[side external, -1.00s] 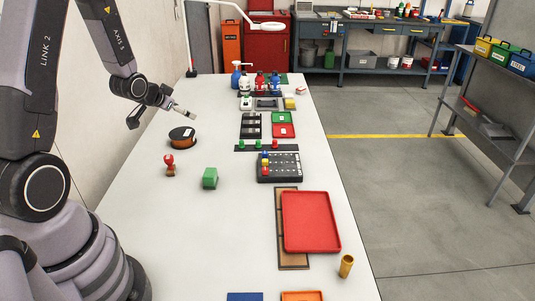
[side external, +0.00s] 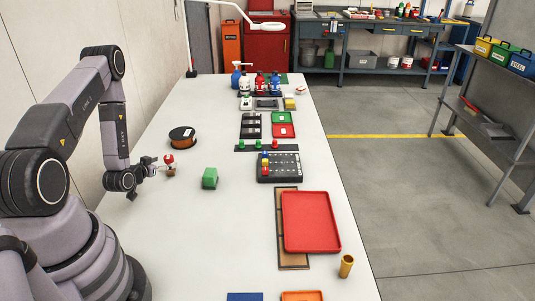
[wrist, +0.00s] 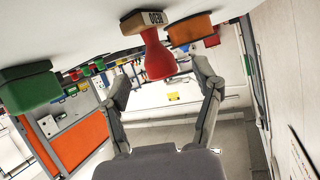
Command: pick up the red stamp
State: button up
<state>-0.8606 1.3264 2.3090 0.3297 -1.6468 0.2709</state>
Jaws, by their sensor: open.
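The red stamp (side external: 169,160) stands on the white table, with a red knob-like handle on a brown base. In the wrist view the red stamp (wrist: 158,58) appears upside down, its handle lying between my two fingers. My gripper (side external: 160,168) is low over the table beside the stamp. In the wrist view my gripper (wrist: 165,88) has its fingers spread to either side of the handle, with gaps on both sides. It is open and holds nothing. In the side view my gripper partly overlaps the stamp.
A green block (side external: 210,178) stands to the right of the stamp. A dark and orange spool (side external: 182,137) lies behind it. A black board with pegs (side external: 279,167) and a red tray (side external: 311,222) are further right. The table's front left is clear.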

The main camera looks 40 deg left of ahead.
aim_at(166, 161)
jog(key=x, duration=0.3)
jog(key=shift+w, duration=0.2)
jog(key=shift+c, duration=0.3)
grip_shut()
